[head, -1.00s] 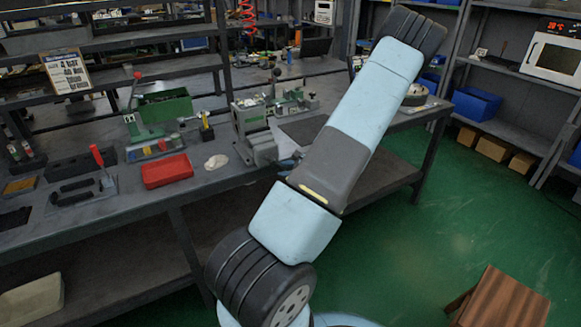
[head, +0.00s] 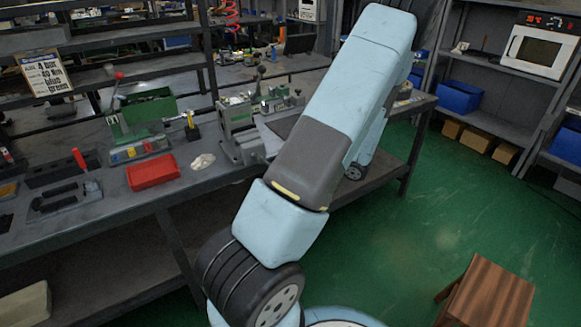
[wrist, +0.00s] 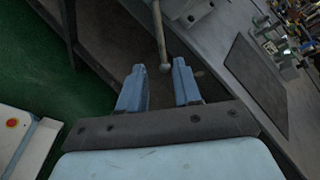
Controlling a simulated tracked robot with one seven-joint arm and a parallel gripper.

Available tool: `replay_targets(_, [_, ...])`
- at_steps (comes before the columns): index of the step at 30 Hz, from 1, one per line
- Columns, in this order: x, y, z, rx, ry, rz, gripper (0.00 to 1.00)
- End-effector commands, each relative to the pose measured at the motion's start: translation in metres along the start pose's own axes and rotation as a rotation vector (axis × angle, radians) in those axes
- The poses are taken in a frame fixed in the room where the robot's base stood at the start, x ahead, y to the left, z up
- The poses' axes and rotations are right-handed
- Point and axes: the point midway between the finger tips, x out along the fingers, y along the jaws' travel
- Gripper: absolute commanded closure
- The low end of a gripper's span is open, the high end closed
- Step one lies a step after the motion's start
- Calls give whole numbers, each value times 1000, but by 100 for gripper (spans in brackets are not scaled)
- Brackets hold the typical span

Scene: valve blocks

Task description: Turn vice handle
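The grey vice (head: 240,132) is fixed at the front edge of the workbench in the head view. Its front side is partly hidden behind my arm. In the wrist view, the vice handle (wrist: 159,38) is a thin metal bar with a round knob at its lower end. My gripper (wrist: 158,66) is open, with its two blue fingers apart and nothing held between them. The handle's knob shows in the gap at the fingertips, closer to the right finger. I cannot tell whether they touch. My gripper is hidden in the head view.
The workbench (head: 105,205) also bears a red tray (head: 153,172), a green machine (head: 140,125) and a dark mat (wrist: 257,85). A wooden stool (head: 490,300) stands at the lower right. Green floor lies open right of the bench. A white box with a red button (wrist: 12,122) is at left.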

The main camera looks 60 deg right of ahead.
Motion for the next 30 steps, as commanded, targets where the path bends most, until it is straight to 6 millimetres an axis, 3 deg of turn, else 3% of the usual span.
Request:
replay_targets(4, [-10, 0, 0, 0, 0, -1, 67])
replay_targets(13, [-11, 0, 0, 0, 0, 0, 67])
replay_targets(18, [-7, -1, 8, -19, -8, 20, 82])
replay_targets(20, [-2, -3, 18, -44, -16, 46, 88])
replay_targets(24, [19, -6, 60, -144, -50, 154, 100])
replay_targets(30, [49, 0, 137, -339, -110, 349, 100])
